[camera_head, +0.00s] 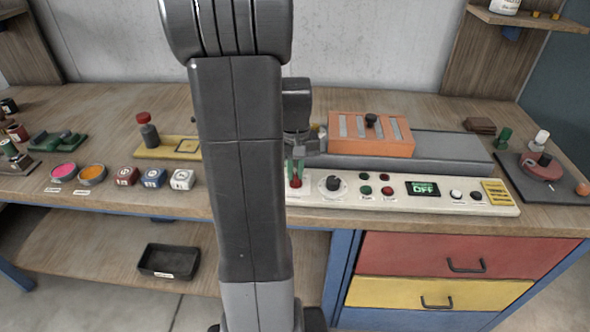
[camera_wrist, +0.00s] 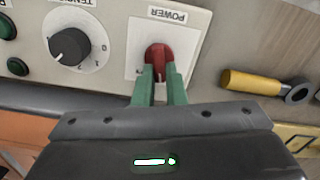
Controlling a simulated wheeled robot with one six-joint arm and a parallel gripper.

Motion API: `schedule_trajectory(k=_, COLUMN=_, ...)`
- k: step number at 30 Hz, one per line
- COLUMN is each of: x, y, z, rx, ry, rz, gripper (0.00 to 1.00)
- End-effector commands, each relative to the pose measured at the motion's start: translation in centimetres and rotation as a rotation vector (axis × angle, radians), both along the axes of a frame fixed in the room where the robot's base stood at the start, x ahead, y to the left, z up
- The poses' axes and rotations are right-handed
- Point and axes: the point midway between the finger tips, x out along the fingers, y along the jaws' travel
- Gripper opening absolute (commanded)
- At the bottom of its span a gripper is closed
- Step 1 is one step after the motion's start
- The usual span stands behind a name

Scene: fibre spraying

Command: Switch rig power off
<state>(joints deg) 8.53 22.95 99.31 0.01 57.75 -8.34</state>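The red power switch (camera_wrist: 158,58) sits on a white plate labelled POWER on the cream control panel (camera_head: 446,199). In the head view the switch (camera_head: 296,183) shows low at the panel's left part, just right of my arm. My gripper (camera_wrist: 160,76) has its two green fingers at the switch, a narrow gap between them. The red lever shows between and just beyond the fingertips. The fingertips hide the lever's lower part, so I cannot tell whether they press on it. The panel's display (camera_head: 423,188) reads OFF in green.
A tension knob (camera_wrist: 70,46) and green buttons sit beside the switch. A yellow-handled tool (camera_wrist: 250,82) lies on the bench on the other side. An orange block (camera_head: 370,140) stands behind the panel. My arm hides the bench's middle.

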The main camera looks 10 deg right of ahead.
Motion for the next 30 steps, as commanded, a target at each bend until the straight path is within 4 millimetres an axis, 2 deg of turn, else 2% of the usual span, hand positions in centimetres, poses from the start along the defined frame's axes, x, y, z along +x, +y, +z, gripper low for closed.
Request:
schedule_trajectory(k=5, x=0.00, y=0.04, z=0.07, rx=0.000, ry=0.000, rz=0.039, gripper=0.00)
schedule_trajectory(k=16, x=-0.06, y=0.31, z=0.06, rx=0.000, ry=0.001, rz=0.320, gripper=0.00)
schedule_trajectory(k=27, x=-0.05, y=0.33, z=0.03, rx=0.000, ry=0.000, rz=0.352, gripper=0.00)
schedule_trajectory(k=28, x=-0.05, y=0.33, z=0.03, rx=-0.001, ry=0.000, rz=0.352, gripper=0.13)
schedule_trajectory(k=30, x=-0.05, y=0.33, z=0.03, rx=-0.001, ry=0.000, rz=0.351, gripper=0.27)
